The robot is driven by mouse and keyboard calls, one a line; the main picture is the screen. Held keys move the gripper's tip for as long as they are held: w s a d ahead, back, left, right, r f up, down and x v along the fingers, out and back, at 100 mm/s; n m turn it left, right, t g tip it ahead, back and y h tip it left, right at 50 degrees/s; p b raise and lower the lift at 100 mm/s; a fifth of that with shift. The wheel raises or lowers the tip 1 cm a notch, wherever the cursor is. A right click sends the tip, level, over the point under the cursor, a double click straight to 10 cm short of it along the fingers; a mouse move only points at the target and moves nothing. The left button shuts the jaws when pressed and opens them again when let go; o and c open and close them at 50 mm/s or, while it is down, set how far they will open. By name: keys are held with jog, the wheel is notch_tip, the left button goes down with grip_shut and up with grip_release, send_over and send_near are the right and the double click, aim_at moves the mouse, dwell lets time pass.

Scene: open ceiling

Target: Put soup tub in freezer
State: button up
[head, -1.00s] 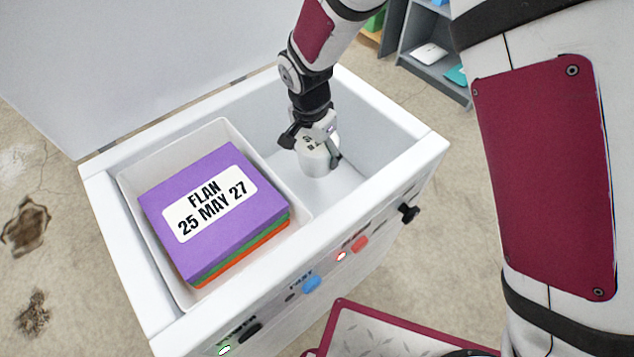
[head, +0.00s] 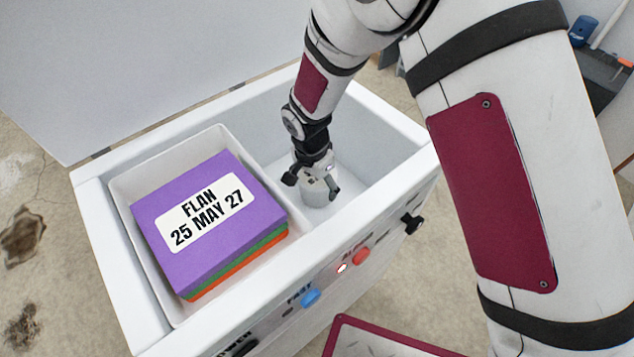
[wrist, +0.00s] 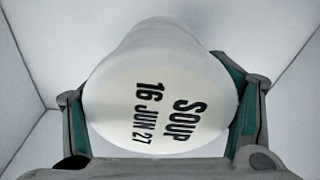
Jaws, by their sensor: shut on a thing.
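The white soup tub (head: 317,190) is inside the open white chest freezer (head: 403,152), in the bare compartment right of the basket. In the wrist view the soup tub (wrist: 160,95) fills the middle, its lid reading "SOUP 16 JUN 27". My gripper (head: 313,182) reaches down from above with a finger on each side of the tub. The wrist view shows my gripper (wrist: 160,120) shut on it, green pads against its sides. Whether the tub's base touches the freezer floor I cannot tell.
A white basket (head: 118,190) fills the freezer's left part and holds a purple box (head: 180,245) labelled "FLAN 25 MAY 27" on green and orange ones. The raised lid (head: 150,60) stands behind. The front panel has a blue knob (head: 310,297) and a red knob (head: 361,256).

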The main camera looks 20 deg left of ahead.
jog(key=o, duration=1.6)
jog(key=shift+f, duration=0.1)
jog(key=r+p, duration=0.1)
jog(key=r, duration=0.3)
jog(key=s+r+p, duration=0.1)
jog(key=r, duration=0.3)
jog(key=r+p, duration=0.1)
jog(key=r, duration=0.3)
jog(key=shift+s+a+r, duration=0.15)
jog(key=shift+a, duration=0.05)
